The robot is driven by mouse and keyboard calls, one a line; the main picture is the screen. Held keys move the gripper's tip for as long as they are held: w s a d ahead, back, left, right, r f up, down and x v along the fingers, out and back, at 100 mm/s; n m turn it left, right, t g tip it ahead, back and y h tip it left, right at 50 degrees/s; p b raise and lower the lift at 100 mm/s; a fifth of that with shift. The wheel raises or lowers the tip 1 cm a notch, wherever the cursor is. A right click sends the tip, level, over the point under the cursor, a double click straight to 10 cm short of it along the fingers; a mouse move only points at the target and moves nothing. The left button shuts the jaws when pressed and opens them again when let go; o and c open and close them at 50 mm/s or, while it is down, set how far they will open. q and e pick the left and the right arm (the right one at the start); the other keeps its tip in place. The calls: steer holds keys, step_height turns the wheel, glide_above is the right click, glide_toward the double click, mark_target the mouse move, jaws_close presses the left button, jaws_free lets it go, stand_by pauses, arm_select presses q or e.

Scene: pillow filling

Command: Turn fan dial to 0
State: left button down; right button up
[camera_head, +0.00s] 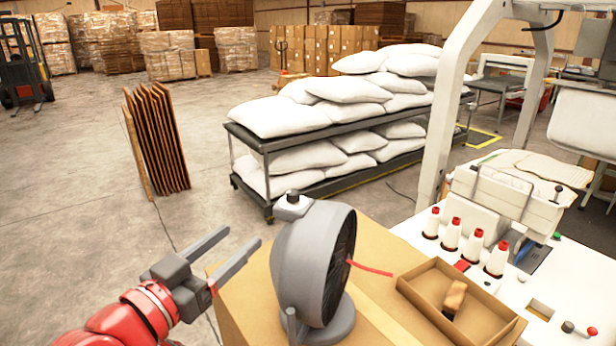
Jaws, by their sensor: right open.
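A grey round fan (300,255) stands on a brown cardboard-coloured box (245,300), its grille facing right. A red ribbon (370,268) stretches out from the grille to the right. A small pale housing with a dark knob (292,199) sits on top of the fan. Another small dark knob (290,314) shows at the fan's base. I cannot read any dial marking. My right gripper (241,238) is left of the fan, fingers spread and empty, pointing toward the upper right. It appears apart from the fan and its knobs. My left gripper is not in view.
An open brown tray (420,292) with a small tan block (455,296) lies right of the fan. White thread cones (450,235) stand on the white machine table (565,270). A rack of white pillows (270,150) stands behind.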

mark_target(290, 196)
steer(key=p+x, duration=0.7)
steer(key=x, duration=0.9)
steer(key=shift+d+r, duration=0.1)
steer(key=shift+r, duration=0.05)
steer(key=shift+w+d, duration=0.35)
steer(key=shift+w, duration=0.2)
jaws_close()
